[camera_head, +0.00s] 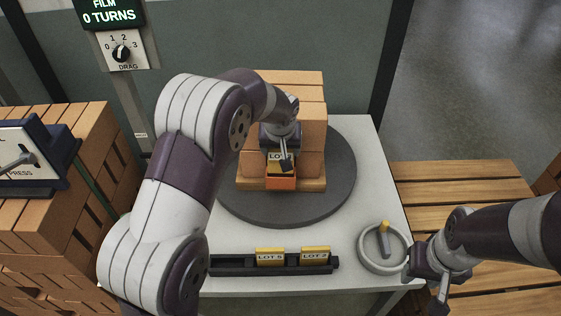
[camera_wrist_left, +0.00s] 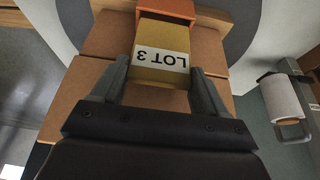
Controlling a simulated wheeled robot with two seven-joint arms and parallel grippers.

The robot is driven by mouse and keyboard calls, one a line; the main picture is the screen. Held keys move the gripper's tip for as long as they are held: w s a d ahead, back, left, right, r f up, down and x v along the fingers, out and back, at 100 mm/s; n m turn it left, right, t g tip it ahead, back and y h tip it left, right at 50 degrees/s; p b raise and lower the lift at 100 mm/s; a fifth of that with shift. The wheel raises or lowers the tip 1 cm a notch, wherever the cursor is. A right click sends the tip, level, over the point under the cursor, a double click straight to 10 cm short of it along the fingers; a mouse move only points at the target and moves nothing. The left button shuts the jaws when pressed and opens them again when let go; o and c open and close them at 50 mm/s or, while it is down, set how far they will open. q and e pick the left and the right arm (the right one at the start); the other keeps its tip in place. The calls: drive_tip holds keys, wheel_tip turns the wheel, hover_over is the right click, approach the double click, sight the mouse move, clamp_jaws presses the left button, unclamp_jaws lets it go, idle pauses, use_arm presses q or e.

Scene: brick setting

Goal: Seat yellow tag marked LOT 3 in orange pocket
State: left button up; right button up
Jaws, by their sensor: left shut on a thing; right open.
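The yellow tag marked LOT 3 (camera_wrist_left: 160,62) is between the fingers of my left gripper (camera_wrist_left: 160,72), which is shut on it. The orange pocket (camera_head: 281,184) sits low on the front of the stack of bricks on the round turntable. In the head view the tag (camera_head: 274,156) is just above the pocket and partly hidden by the gripper. In the left wrist view its far end meets the pocket's edge (camera_wrist_left: 168,9); I cannot tell how far inside it is. My right gripper (camera_head: 432,284) is open and empty at the lower right, beyond the table edge.
A black rack (camera_head: 232,266) at the table front holds yellow tags LOT 5 (camera_head: 270,257) and LOT 2 (camera_head: 314,256). A round crank wheel (camera_head: 383,249) is to its right. The grey turntable (camera_head: 338,196) carries the bricks (camera_head: 296,88). A press (camera_head: 30,160) stands left on more bricks.

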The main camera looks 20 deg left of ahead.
use_arm(q)
wheel_tip(320, 180, down, 5)
drive_tip(key=shift+f, duration=0.1)
drive_tip(key=shift+f+b, duration=0.1)
drive_tip(key=shift+b, duration=0.2)
drive_tip(key=o, duration=1.3)
drive_tip(key=shift+o, duration=0.2)
drive_tip(key=a+v, duration=0.1)
drive_tip(key=v, duration=1.1)
drive_tip(key=s+a+f+m+g+h, duration=0.1)
drive_tip(key=s+f+g, duration=0.15)
drive_tip(key=s, duration=0.85)
drive_tip(key=s+a+f+m+g, duration=0.1)
drive_tip(key=s+f+m, duration=0.15)
drive_tip(key=s, duration=0.85)
drive_tip(key=shift+n+t, duration=0.25)
drive_tip(key=shift+n, duration=0.1)
wheel_tip(320, 180, up, 6)
drive_tip(key=p, duration=0.7)
drive_tip(key=shift+a+f, duration=0.1)
drive_tip(key=shift+a, duration=0.05)
